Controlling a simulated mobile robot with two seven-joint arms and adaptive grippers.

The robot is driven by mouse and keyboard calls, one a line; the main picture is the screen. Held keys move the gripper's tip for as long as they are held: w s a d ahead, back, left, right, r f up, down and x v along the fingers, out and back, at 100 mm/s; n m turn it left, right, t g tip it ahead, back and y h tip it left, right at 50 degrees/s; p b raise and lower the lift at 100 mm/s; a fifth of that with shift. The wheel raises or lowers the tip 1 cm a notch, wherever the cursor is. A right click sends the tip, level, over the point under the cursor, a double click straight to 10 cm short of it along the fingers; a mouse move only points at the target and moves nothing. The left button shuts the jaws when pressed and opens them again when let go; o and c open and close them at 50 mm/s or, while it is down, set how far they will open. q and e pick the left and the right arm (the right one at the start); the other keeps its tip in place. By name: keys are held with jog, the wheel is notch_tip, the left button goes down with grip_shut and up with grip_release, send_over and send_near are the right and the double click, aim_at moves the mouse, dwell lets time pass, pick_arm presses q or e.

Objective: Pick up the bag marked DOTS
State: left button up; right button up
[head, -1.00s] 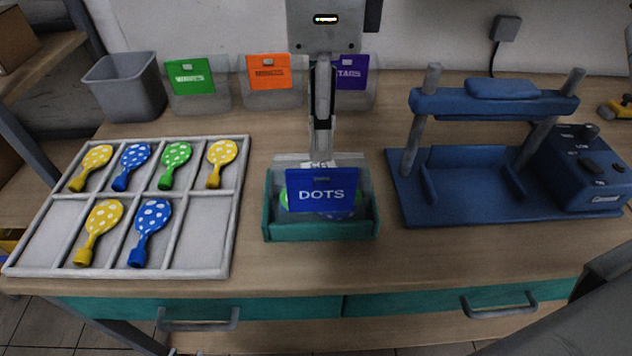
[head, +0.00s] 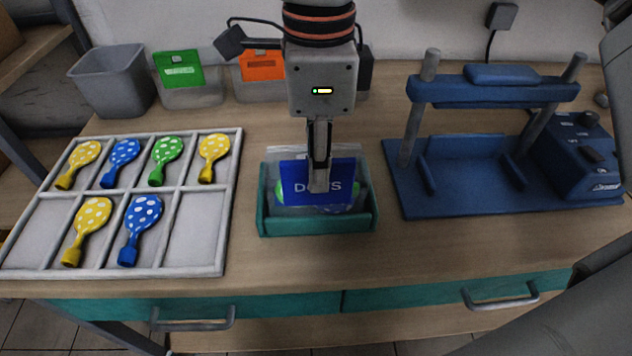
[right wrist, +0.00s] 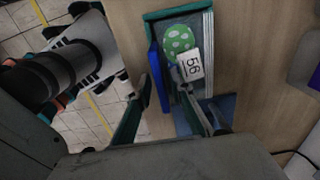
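The bag marked DOTS (head: 345,185) is clear with a blue header and stands in a teal tray (head: 318,226). Green and blue dotted balloons show through it. My right gripper (head: 319,184) points down at the header, one finger covering the middle of the lettering. In the right wrist view the gripper (right wrist: 165,88) is open, with the blue header (right wrist: 155,75) between its fingers. A green dotted balloon (right wrist: 178,40) and a white tag reading 56 (right wrist: 190,66) lie beyond it. Whether a finger touches the bag, I cannot tell. My left gripper is in neither view.
A grey sorting tray (head: 224,225) with dotted balloons lies at left. A grey bin (head: 112,85), a green-header bag bin (head: 190,92) and an orange-header one (head: 258,85) stand behind. A blue press (head: 490,190) stands at right. Bare table separates them.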

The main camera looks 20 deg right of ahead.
grip_shut()
jog(key=shift+r, duration=0.15)
